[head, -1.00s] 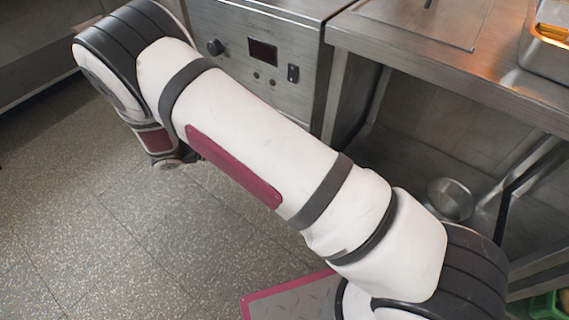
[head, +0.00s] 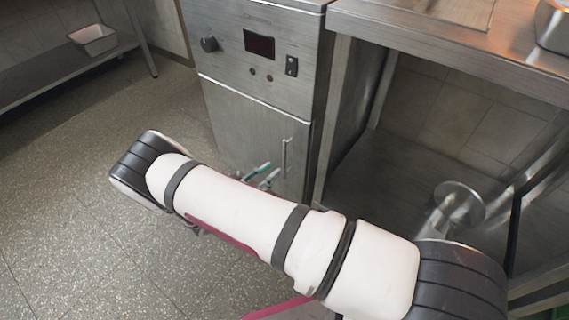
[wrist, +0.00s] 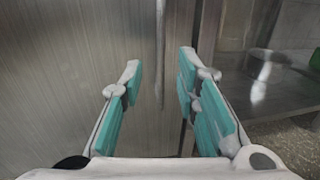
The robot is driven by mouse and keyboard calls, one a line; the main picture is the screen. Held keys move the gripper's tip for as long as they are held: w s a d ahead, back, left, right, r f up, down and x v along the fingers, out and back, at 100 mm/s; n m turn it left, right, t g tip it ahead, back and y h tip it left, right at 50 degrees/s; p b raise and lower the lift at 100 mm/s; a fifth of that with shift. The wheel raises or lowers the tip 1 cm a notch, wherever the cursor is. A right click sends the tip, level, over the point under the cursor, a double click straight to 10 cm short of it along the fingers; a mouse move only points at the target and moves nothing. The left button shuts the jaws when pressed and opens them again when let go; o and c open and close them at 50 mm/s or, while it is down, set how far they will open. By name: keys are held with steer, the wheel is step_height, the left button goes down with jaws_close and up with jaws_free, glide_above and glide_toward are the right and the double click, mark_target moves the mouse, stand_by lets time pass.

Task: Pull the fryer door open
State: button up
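The fryer door (head: 240,120) is a plain steel panel below the control panel, and it looks shut in the head view. Its upright bar handle (head: 285,156) is near the door's right edge. My gripper (head: 265,174) is low in front of the door, with its teal fingertips close to the handle's lower part. In the wrist view my gripper (wrist: 158,75) is open, and the handle (wrist: 160,50) shows upright between the two fingers. I cannot tell how deep the handle is between them, and I see no contact. My arm hides the door's lower part.
The fryer's control panel (head: 262,48) has a dark knob, display and switch. A steel table (head: 455,48) with an open lower shelf and a metal pan (head: 460,203) stands at right. Another shelf holds a tray (head: 92,40) at upper left. The floor at left is clear.

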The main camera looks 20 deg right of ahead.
mark_target(285, 174)
steer(key=b+x, duration=0.1)
steer(key=x, duration=0.6)
jaws_close()
